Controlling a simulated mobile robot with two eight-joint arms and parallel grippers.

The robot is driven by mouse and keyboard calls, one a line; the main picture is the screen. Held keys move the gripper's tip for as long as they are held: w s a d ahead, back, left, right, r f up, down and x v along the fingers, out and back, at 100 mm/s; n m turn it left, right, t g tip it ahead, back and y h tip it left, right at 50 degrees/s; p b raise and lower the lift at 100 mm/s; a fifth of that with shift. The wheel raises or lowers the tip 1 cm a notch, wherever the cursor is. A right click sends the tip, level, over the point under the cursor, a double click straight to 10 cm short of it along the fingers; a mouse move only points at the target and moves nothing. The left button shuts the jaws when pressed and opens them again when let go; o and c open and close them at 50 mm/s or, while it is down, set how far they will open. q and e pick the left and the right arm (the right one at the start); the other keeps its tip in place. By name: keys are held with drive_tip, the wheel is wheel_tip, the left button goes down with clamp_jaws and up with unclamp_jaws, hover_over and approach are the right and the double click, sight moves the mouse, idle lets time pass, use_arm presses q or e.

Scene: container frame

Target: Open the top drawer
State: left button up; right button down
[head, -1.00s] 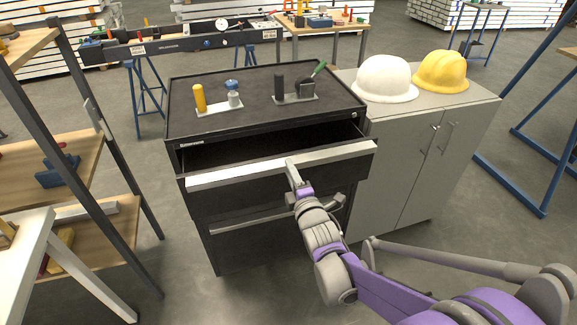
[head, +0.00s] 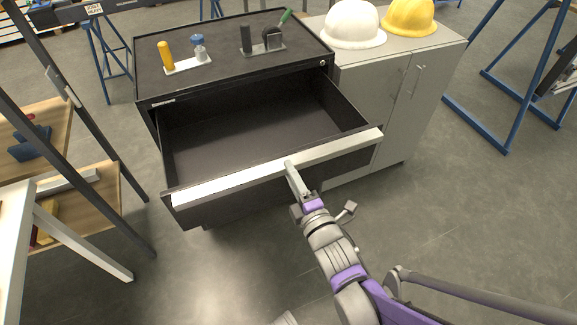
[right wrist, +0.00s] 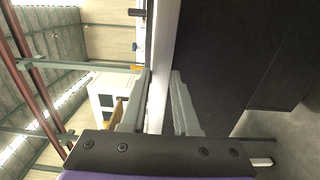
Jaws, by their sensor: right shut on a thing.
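The black tool cabinet (head: 228,72) stands in the middle of the head view. Its top drawer (head: 250,118) is pulled far out, and its dark interior looks empty. A long pale handle strip (head: 230,181) runs along the drawer's front top edge. My right gripper (head: 290,166) is at the strip, right of its middle. In the right wrist view my gripper's fingers (right wrist: 158,90) lie on both sides of the pale strip (right wrist: 162,55), shut on it. My left gripper is not in view.
A grey cupboard (head: 390,90) with a white helmet (head: 353,24) and a yellow helmet (head: 409,15) is at right. Shelves (head: 85,195) stand at left.

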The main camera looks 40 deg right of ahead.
drive_tip(key=shift+f, duration=0.2)
drive_tip(key=c, duration=0.7)
unclamp_jaws()
